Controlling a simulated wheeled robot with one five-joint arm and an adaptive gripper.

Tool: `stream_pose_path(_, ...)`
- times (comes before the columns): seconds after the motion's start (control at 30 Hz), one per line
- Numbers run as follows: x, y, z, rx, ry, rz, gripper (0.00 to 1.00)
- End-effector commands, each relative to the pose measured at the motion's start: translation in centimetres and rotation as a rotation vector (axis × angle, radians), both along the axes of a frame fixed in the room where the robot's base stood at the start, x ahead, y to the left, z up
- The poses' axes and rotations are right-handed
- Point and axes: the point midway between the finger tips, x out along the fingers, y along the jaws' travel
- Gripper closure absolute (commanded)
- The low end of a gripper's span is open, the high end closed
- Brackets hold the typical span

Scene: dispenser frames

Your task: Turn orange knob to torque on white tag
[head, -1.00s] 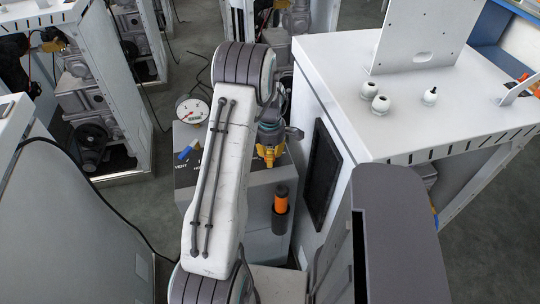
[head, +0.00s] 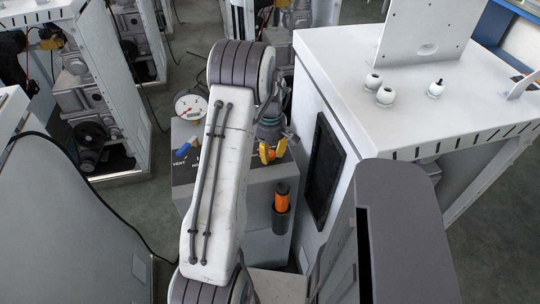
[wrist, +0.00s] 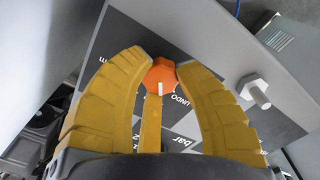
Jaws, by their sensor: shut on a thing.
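The orange knob (wrist: 161,76) shows in the wrist view, with a white pointer line at its near side, pointing down the picture. It sits on a dark grey and white panel (wrist: 118,42) with partly hidden lettering. My gripper (wrist: 163,66) is shut on the knob, a yellow finger at each side.

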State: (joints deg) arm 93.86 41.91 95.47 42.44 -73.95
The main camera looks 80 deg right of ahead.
Motion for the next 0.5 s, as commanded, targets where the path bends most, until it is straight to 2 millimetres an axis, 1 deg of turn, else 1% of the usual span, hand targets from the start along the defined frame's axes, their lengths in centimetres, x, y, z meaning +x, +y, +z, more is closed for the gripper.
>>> stream_pose_path(0.03, -0.12, 0.23, -0.53, 0.007, -0.001, -0.046, 1.0)
stream_pose_path(0.5, -0.06, 0.45, -0.52, 0.012, 0.001, -0.493, 1.0)
